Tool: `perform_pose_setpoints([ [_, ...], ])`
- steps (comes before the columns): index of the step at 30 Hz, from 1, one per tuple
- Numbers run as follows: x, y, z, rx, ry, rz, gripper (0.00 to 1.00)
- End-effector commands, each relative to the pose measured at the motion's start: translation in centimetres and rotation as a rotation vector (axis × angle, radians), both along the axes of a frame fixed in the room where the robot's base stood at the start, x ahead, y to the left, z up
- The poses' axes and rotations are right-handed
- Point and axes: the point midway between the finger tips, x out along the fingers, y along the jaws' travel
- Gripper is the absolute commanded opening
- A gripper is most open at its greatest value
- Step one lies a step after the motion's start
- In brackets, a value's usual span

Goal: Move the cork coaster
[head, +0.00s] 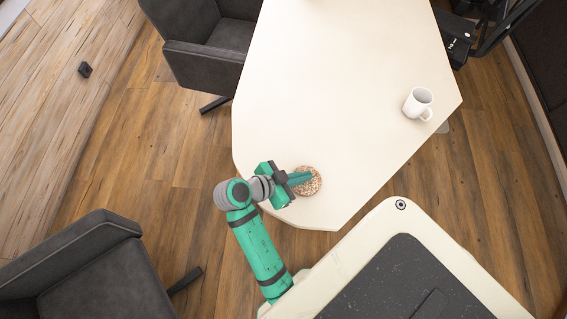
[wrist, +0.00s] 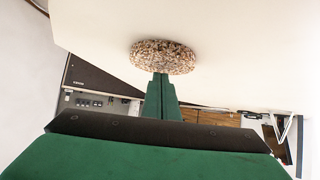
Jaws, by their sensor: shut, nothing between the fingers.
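The cork coaster (head: 313,187) is a round, speckled brown disc lying on the white table near its front edge in the head view. It also shows in the wrist view (wrist: 162,56), just beyond my fingertips. My gripper (head: 309,175) is over the coaster's upper left part in the head view, and its green fingers cover some of the coaster. In the wrist view the fingers (wrist: 161,80) are together with nothing between them. I cannot tell whether the fingertips touch the coaster.
The white table (head: 330,90) is mostly bare. A white mug (head: 418,103) stands near its right edge. Dark chairs stand at the upper left (head: 205,65) and lower left (head: 95,275). The table's front edge is close to the coaster.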

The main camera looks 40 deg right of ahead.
Motion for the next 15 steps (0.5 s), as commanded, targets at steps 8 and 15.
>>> perform_pose_setpoints([
  [8, 0.9, 3.5, 0.2, -0.001, 0.0, 0.006, 0.0],
  [15, 1.7, 7.6, 0.3, -0.002, -0.002, 0.004, 0.0],
])
